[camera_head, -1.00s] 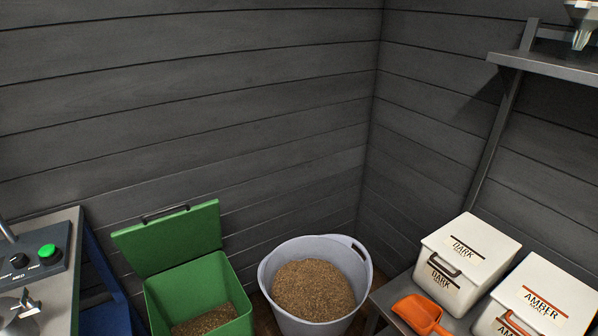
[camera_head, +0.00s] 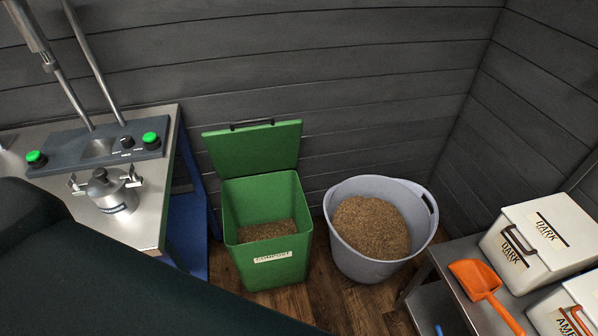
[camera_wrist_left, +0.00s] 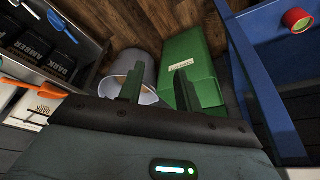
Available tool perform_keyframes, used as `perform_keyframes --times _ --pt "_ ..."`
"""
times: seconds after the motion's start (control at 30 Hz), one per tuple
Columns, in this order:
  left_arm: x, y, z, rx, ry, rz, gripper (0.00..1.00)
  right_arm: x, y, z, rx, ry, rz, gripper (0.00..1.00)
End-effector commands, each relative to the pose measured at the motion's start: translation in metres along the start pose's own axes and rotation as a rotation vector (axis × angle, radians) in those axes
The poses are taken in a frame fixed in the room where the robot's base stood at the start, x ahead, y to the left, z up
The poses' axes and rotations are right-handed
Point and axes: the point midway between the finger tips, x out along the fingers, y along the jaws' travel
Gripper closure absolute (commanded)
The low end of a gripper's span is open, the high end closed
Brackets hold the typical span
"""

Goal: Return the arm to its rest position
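My left gripper (camera_wrist_left: 159,72) shows in the left wrist view with its two fingers apart and nothing between them. Beyond the fingers are the grey tub (camera_wrist_left: 150,70) and the green bin (camera_wrist_left: 188,48); I see no contact with either. In the head view a dark part of my arm crosses the lower left, and no gripper shows there. My right gripper is in neither view.
The head view shows an open green bin (camera_head: 233,215) of grain, a grey tub (camera_head: 345,250) of grain, a metal bench (camera_head: 150,205) with a small steel vessel (camera_head: 112,192), and an orange scoop (camera_head: 478,280) by a white DARK box (camera_head: 535,240). Wooden floor is bare between.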

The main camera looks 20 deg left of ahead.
Motion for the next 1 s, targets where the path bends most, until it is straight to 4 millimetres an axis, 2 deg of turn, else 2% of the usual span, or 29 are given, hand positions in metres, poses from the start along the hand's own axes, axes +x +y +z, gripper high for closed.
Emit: perform_keyframes --times 0.3,0.5,0.7,1.0 --pt "0.048 0.006 -0.01 0.003 0.235 0.012 0.66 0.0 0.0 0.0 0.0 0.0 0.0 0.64" --pt "0.069 0.01 -0.012 0.003 0.402 0.021 0.66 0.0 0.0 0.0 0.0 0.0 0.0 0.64" --pt "0.075 0.012 -0.012 0.003 0.488 0.025 0.66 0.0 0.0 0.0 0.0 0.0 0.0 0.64" --pt "0.075 0.012 -0.012 0.003 0.5 0.025 0.66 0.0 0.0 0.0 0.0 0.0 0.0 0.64"
